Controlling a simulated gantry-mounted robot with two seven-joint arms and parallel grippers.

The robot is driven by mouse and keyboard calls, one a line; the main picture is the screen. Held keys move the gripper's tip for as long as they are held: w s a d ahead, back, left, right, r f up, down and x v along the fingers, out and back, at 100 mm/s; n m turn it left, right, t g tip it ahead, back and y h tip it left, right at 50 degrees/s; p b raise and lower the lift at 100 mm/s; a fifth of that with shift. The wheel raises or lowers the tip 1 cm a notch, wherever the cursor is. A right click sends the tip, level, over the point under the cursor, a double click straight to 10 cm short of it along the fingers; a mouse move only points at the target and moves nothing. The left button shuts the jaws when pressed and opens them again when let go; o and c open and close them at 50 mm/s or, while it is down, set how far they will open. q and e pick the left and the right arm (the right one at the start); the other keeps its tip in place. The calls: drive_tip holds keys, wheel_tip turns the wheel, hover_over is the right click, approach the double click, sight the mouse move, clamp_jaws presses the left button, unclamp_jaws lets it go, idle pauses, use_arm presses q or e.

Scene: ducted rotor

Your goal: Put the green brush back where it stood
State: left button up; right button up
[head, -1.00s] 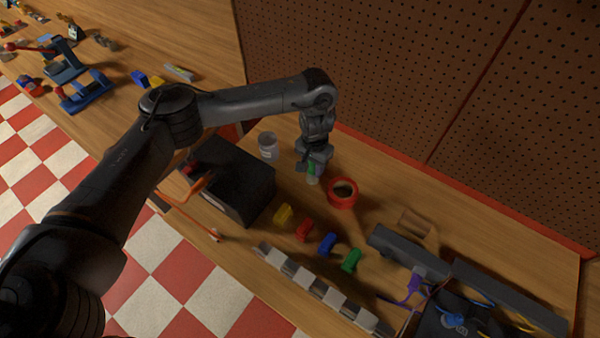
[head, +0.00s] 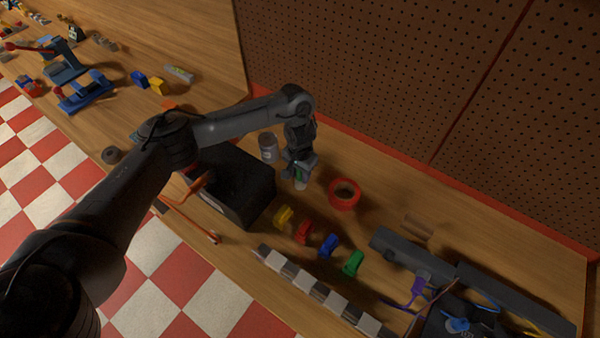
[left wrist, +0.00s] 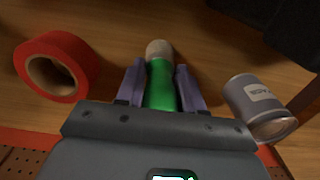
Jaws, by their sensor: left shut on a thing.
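The green brush (left wrist: 161,86) shows in the left wrist view with a green handle and a pale, light-brown end. My left gripper (left wrist: 158,85) is shut on its green part, one finger on each side. In the head view my left gripper (head: 299,172) is over the bench between the grey can and the red tape roll, and the brush (head: 300,182) shows small below it, pale end down. Whether the brush touches the bench cannot be told. My right gripper is not in view.
A red tape roll (head: 344,193) and a grey labelled can (head: 268,147) stand on either side of the gripper. A black box (head: 236,187) is at left. Yellow, red, blue and green (head: 353,263) pieces lie in front. A pegboard (head: 380,80) rises behind.

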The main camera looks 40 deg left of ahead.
use_arm(q)
drive_tip(key=shift+f, duration=0.15)
drive_tip(key=o, duration=1)
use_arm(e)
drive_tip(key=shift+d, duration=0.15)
use_arm(q)
drive_tip(key=shift+o, duration=0.2)
wheel_tip(320, 180, up, 11)
drive_tip(key=p, duration=0.3)
drive_tip(key=shift+r, duration=0.65)
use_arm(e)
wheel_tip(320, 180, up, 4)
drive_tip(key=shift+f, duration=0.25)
